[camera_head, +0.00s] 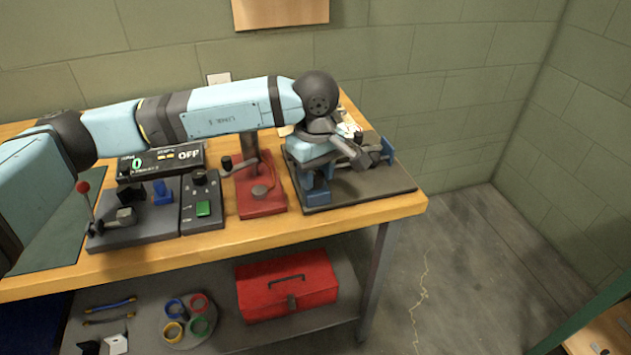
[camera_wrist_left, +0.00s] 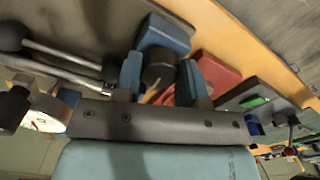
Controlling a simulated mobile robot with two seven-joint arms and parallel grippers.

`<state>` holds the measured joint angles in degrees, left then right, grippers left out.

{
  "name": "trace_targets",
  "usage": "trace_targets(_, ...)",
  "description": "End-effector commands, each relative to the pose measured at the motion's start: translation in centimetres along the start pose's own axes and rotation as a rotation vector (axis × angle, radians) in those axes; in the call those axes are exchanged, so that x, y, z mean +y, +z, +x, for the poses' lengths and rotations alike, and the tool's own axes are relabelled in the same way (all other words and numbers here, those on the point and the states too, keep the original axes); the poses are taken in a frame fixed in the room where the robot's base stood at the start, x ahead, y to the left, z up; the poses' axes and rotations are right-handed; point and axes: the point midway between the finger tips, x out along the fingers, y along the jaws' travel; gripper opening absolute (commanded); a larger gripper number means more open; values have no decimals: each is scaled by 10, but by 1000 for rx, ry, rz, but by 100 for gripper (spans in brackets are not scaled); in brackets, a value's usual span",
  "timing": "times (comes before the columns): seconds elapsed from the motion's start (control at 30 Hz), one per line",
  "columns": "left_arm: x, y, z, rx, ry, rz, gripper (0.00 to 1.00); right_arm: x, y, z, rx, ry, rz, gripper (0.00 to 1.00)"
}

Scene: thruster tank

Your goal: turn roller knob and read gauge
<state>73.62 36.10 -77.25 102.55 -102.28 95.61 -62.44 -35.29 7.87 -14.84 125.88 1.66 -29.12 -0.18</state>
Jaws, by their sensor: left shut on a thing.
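My left gripper (camera_head: 308,174) reaches over the bench from the left, at the roller fixture on a dark base plate (camera_head: 395,185). In the left wrist view, its two blue fingers (camera_wrist_left: 161,80) are closed on a dark round knob (camera_wrist_left: 158,68), next to a blue block (camera_wrist_left: 164,34) of the fixture. In the head view the hand hides the knob. A gauge with a white dial (camera_wrist_left: 45,115) shows at the left of the wrist view; its reading is too small to tell. In the head view it is partly hidden behind the wrist. My right gripper is not in view.
Left of the fixture stand a red-based device (camera_head: 261,207), a control box with a green button (camera_head: 203,208) and a display (camera_head: 160,160) reading 0 and OFF. A red toolbox (camera_head: 287,284) sits on the lower shelf.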

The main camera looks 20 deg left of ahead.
Motion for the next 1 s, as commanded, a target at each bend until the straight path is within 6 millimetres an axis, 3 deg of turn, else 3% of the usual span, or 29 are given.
trace_targets(0.43,0,0,0,1,3,244,14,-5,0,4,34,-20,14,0)
trace_targets(1.0,0,0,-2,1,3,285,14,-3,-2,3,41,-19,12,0)
